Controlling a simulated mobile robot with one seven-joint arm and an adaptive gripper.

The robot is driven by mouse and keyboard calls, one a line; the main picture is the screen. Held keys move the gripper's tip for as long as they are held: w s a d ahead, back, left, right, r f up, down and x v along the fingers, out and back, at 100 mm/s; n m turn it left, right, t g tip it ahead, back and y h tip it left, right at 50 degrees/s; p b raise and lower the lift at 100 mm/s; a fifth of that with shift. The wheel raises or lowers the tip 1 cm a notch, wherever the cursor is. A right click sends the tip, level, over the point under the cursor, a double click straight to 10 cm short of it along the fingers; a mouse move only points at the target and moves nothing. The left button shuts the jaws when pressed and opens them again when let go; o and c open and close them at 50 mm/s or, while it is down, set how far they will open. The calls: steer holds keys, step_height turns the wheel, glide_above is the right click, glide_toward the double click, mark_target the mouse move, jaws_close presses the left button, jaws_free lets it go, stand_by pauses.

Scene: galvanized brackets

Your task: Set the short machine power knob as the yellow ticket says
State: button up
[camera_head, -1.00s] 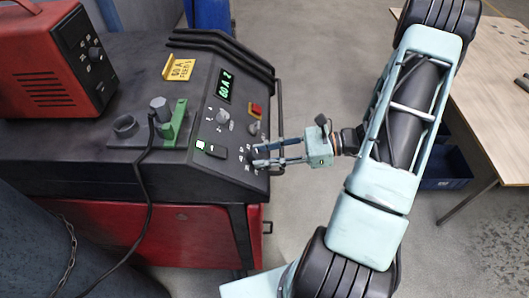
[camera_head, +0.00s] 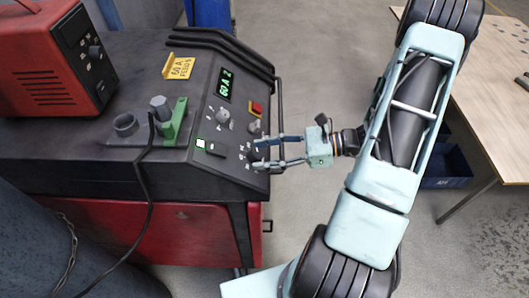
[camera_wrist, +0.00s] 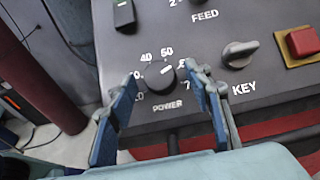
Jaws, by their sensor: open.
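The yellow ticket (camera_head: 179,67) stands on top of the dark machine (camera_head: 70,165). It reads 60 A, with a FEED line below whose number is too small to be sure of. The green display (camera_head: 224,85) reads 60 A and 2. The black power knob (camera_wrist: 160,76) has a scale around it up to about 70. Its pale mark points up and right, near the 60, which a finger partly covers. My gripper (camera_wrist: 163,75) is open, with one blue finger on each side of the power knob; contact cannot be told. In the head view its fingers (camera_head: 254,152) hide most of the knob.
The feed knob (camera_head: 223,115), key switch (camera_wrist: 239,54) and red button (camera_wrist: 304,42) sit close by on the panel. A black handrail (camera_head: 279,110) runs along the machine's edge. A red box (camera_head: 50,60) stands on top. A wooden table (camera_head: 490,80) is at right.

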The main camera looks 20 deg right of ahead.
steer(key=shift+d, duration=0.1)
steer(key=v, duration=1.1)
steer(key=shift+d, duration=0.35)
steer(key=shift+s+r, duration=0.1)
steer(key=shift+s, duration=0.05)
